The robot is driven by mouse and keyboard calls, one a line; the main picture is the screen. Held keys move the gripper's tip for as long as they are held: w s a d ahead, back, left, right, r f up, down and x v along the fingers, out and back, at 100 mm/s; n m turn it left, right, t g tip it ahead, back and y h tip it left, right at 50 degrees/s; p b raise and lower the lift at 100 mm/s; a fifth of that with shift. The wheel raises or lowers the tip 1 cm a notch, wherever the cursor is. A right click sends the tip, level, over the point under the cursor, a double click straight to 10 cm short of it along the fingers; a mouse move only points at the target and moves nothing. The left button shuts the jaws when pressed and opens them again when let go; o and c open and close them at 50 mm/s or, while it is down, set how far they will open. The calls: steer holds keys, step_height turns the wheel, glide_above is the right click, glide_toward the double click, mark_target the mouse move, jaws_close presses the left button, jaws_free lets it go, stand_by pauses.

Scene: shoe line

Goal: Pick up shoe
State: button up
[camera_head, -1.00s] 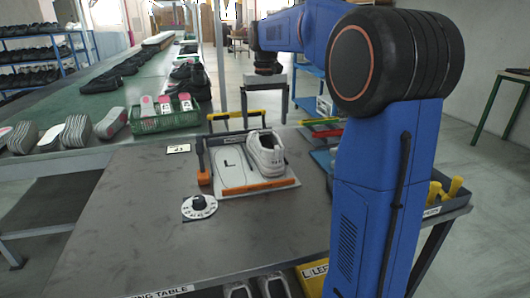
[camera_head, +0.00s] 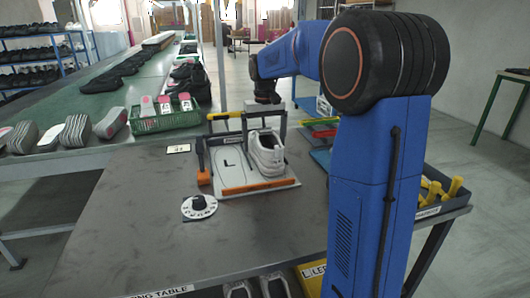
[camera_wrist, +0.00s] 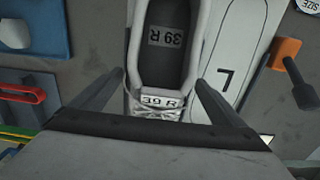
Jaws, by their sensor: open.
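A white shoe (camera_head: 266,158) stands upright on the right side of a white board (camera_head: 232,187) marked L on its left. In the wrist view, the shoe (camera_wrist: 205,30) shows a dark insole and a tongue label that both read 39 R. My gripper (camera_head: 264,128) is open above the shoe, its fingers pointing down. In the wrist view, the gripper's fingers (camera_wrist: 160,85) lie on either side of the tongue and laces. I cannot tell whether they touch the shoe.
A yellow-handled bar (camera_head: 224,116) is behind. A tray with yellow tools (camera_head: 436,190) is at right. The table's front left is bare.

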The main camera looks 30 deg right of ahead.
steer(key=c, duration=1.4)
step_height(320, 180, up, 10)
steer(key=shift+f, duration=0.1)
